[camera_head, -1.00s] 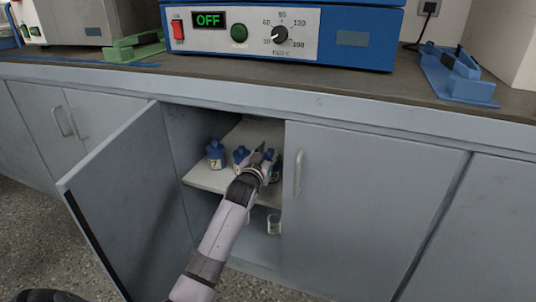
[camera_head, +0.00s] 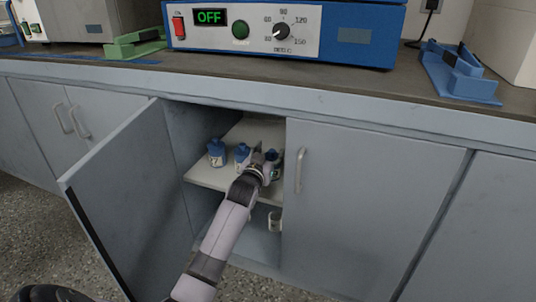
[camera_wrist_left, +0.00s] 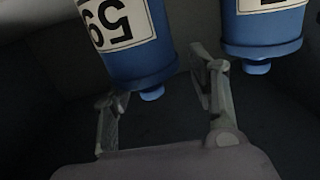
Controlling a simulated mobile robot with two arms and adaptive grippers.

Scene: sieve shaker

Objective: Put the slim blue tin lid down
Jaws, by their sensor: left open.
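Blue tins with white labels stand on the upper shelf of the open cabinet. One blue tin (camera_head: 217,155) is at the left, another (camera_head: 242,154) is beside it, and more blue shows behind my gripper. My left gripper (camera_head: 266,155) is open inside the cabinet at these tins. In the left wrist view, its open fingers (camera_wrist_left: 150,75) are at the knobbed blue lid end of a labelled tin (camera_wrist_left: 130,50), which appears upside down. A second blue tin (camera_wrist_left: 262,28) is to the right. I cannot tell which lid is the slim one. My right gripper is not in view.
The cabinet door (camera_head: 125,200) stands open at the left; the closed door (camera_head: 370,200) borders the opening at the right. The shelf (camera_head: 208,178) has bare room at its front left. A white cup-like object (camera_head: 274,221) is below. A blue machine (camera_head: 375,35) stands on the counter.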

